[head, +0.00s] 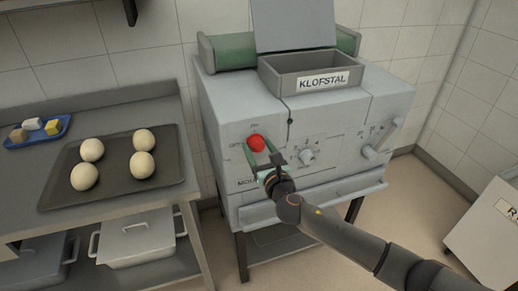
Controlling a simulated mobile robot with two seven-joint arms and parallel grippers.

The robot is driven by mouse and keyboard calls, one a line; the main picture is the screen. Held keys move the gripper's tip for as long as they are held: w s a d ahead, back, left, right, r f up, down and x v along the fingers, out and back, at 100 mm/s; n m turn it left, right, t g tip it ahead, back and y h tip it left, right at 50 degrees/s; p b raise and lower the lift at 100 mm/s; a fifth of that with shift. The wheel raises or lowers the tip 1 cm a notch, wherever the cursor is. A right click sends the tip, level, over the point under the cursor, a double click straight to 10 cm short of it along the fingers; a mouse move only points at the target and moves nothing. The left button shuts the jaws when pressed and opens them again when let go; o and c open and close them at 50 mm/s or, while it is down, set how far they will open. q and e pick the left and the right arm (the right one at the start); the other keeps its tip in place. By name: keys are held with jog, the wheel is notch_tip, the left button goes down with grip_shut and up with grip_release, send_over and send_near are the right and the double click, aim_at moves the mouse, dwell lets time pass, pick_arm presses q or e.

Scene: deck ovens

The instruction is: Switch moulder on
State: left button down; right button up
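The moulder (225,110) is a grey machine on legs in the middle of the head view. Its front carries a round red knob (256,142) with small lettering around it, partly too small to read. My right gripper (258,142) comes from the lower right and points at the red knob. Its two green fingers stand apart, one at each side of the knob's lower part. I cannot tell whether they touch it. The gripper hides part of the panel and the label below the knob. My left gripper is not in view.
A grey dial (306,157) and a lever (384,136) sit right of the knob. A box labelled KLOFSTAL (288,82) is on top. Left, a bench holds a dark tray (112,187) of dough balls and a blue tray (62,134). A white bin (490,240) stands right.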

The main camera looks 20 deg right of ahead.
grip_shut()
dwell(0.3)
jog(key=shift+m, duration=0.3)
jog(key=m, duration=0.4)
jog(key=shift+f, duration=0.1)
jog(key=m+b, duration=0.1)
jog(key=m, duration=0.3)
jog(key=shift+m, duration=0.4)
jog(key=m, duration=0.4)
jog(key=shift+m, duration=2.2)
